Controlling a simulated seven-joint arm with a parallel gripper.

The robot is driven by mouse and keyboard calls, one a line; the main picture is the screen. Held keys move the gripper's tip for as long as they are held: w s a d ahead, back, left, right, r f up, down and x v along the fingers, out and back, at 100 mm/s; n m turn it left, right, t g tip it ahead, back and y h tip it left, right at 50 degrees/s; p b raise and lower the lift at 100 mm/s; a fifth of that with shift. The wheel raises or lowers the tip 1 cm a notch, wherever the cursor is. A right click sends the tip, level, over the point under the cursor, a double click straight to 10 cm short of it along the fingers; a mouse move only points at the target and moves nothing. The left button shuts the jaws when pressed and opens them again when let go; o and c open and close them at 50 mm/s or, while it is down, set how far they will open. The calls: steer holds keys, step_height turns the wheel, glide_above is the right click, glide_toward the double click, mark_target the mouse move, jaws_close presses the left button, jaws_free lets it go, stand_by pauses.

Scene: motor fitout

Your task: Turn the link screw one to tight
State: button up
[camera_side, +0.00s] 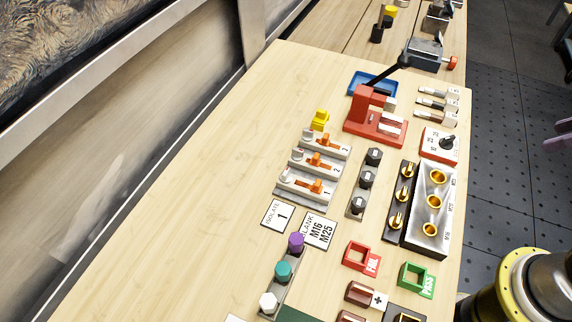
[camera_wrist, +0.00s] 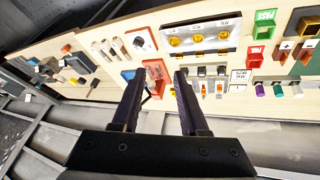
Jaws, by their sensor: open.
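I cannot tell which part is link screw one; no such label is readable. A dark box with brass parts (camera_side: 404,316) is cut off by the bottom edge of the side view. A dark strip with several brass pieces (camera_side: 397,198) stands beside the silver gland plate. A grey strip with black knobs (camera_side: 366,180) lies to its left. My gripper (camera_wrist: 158,82) is open and empty in the wrist view, its two dark fingers apart and short of the bench. The fingers hide part of the bench. The gripper itself is outside the side view.
A silver block with gold-rimmed holes (camera_side: 433,205), a red tray marked FAIL (camera_side: 355,256), a green tray marked PASS (camera_side: 415,277) and a red stand (camera_side: 368,118) crowd the bench's right side. Isolators with orange levers (camera_side: 310,185) stand mid-bench. The left side of the bench (camera_side: 190,220) is bare.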

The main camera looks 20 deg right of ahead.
steer(key=w+a+r+n+g, duration=0.1)
steer(key=w+a+r+n, duration=0.3)
steer(key=w+r+n, duration=0.5)
steer(key=n+g, duration=0.5)
steer(key=n, duration=0.8)
glide_above(286, 171)
step_height(286, 171, down, 16)
step_height(286, 171, down, 14)
steer(key=shift+r, duration=0.2)
jaws_close()
